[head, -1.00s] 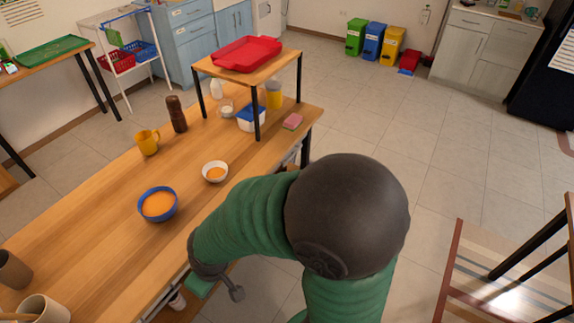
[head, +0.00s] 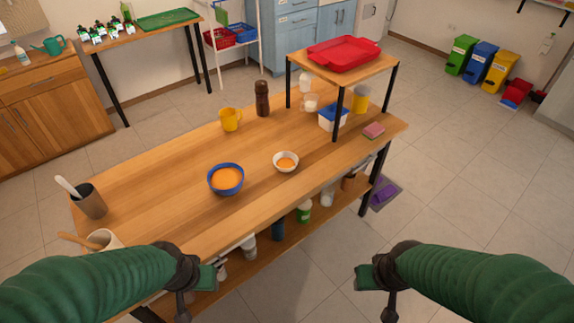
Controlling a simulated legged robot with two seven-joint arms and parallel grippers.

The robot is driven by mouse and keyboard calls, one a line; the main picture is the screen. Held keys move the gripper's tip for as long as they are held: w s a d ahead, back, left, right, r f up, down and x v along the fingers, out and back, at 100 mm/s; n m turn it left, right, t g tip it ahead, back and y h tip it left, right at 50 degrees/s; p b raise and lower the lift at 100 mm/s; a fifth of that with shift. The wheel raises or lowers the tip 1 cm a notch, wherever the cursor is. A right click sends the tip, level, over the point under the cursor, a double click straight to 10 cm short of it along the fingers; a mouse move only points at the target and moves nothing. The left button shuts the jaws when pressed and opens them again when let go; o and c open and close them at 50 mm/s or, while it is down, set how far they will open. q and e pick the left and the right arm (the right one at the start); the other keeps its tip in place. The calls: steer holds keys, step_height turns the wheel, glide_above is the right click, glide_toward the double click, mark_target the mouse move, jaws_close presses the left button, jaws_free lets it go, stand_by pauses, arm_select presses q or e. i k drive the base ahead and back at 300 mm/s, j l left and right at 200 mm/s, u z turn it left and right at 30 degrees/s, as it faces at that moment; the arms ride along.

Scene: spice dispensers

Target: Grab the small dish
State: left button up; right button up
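A small white dish (head: 286,162) with orange contents stands on the wooden table, near its front edge. A larger blue bowl (head: 226,180), also with orange contents, stands to its left. My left gripper (head: 203,290) is at the lower left, in front of the table edge and well short of the dish. My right gripper (head: 375,290) is at the lower right, over the floor and away from the table. Nothing shows held in either one, but the finger openings are not clear.
The wooden table (head: 150,190) also bears a yellow mug (head: 230,120), a brown bottle (head: 262,98) and utensil cups at the left. A raised shelf with a red tray (head: 343,53) stands at the right end. Containers fill the lower shelf.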

mark_target(285, 161)
steer(key=u, duration=0.5)
steer(key=i+l+u, duration=0.1)
steer(key=u, duration=0.35)
steer(key=l+u, duration=0.2)
steer(key=u, duration=0.3)
steer(key=l+u, duration=0.3)
steer(key=l, duration=0.4)
steer(key=l+u, duration=0.3)
steer(key=l, duration=0.45)
steer(key=l+u, duration=0.3)
steer(key=l, duration=0.45)
steer(key=k+l, duration=0.15)
steer(key=l, duration=0.2)
